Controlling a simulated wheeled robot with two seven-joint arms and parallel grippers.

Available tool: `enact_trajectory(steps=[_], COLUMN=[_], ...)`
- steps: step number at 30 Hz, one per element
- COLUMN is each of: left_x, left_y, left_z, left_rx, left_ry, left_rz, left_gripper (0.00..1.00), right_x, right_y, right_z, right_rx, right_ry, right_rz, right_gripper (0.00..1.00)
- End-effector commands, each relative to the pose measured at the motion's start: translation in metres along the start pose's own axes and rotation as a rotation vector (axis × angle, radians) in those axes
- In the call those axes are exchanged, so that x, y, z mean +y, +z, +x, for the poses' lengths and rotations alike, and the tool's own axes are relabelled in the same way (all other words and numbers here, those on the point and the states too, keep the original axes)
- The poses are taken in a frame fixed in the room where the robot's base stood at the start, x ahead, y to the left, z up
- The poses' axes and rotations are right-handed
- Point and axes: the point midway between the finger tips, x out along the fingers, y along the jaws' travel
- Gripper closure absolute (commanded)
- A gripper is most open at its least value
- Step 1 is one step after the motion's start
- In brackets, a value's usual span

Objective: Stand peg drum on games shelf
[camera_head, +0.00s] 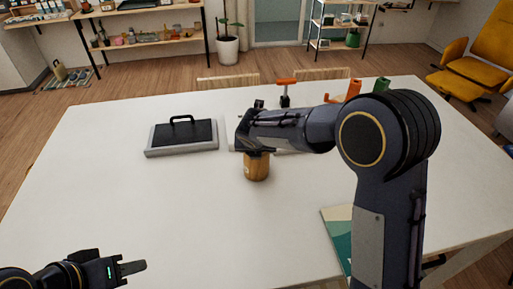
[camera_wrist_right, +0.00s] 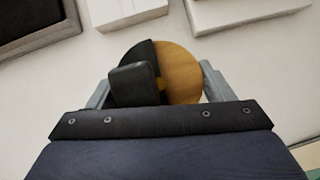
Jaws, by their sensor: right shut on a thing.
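The peg drum is most likely the short wooden cylinder (camera_head: 257,168), upright at the middle of the white table. In the right wrist view its round top (camera_wrist_right: 180,72) shows as tan wood, partly covered by a dark part. My right gripper (camera_head: 253,150) is above it and shut on it, one finger on each side. I cannot tell whether its base touches the table. My left gripper (camera_head: 132,267) is over the near left of the table, away from the drum; its finger gap is not clear. Which rack is the games shelf is unclear.
A grey tray with a black handled top (camera_head: 182,137) is left of the drum on the table (camera_head: 110,190). A green book (camera_head: 338,232) lies near my right arm. Shelves stand at the back left (camera_head: 150,43) and back right (camera_head: 335,24). The table's left side is clear.

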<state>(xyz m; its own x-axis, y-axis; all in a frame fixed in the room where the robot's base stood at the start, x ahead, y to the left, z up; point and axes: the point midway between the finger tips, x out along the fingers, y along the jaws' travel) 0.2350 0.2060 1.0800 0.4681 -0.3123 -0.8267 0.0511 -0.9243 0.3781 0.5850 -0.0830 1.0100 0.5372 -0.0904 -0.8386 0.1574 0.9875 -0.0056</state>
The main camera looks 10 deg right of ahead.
Motion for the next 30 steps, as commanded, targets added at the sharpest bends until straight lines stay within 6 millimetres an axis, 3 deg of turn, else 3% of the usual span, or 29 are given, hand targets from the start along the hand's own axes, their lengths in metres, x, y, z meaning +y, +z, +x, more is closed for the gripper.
enact_trajectory(steps=[5, 6, 11, 22, 30], left_x=[-0.001, -0.001, -0.001, 0.000, -0.002], left_y=[0.001, 0.001, 0.001, 0.000, 0.002], left_z=[0.002, 0.002, 0.001, 0.000, 0.003], left_rx=[0.000, 0.000, 0.000, 0.000, 0.000], left_ry=[0.000, 0.000, 0.000, 0.000, 0.000], left_rz=[0.000, 0.000, 0.000, 0.000, 0.000], left_gripper=[0.64, 0.64, 0.64, 0.64, 0.64], right_x=[0.000, 0.000, 0.000, 0.000, 0.000], right_y=[-0.001, -0.002, -0.001, 0.001, 0.001], right_z=[0.002, 0.003, 0.002, -0.004, -0.054], right_rx=[-0.002, 0.000, 0.000, -0.001, -0.004], right_ry=[0.001, 0.000, 0.000, 0.001, 0.005], right_rz=[0.000, 0.000, 0.000, 0.001, 0.003], right_gripper=[0.82, 0.24, 0.04, 0.04, 0.04])
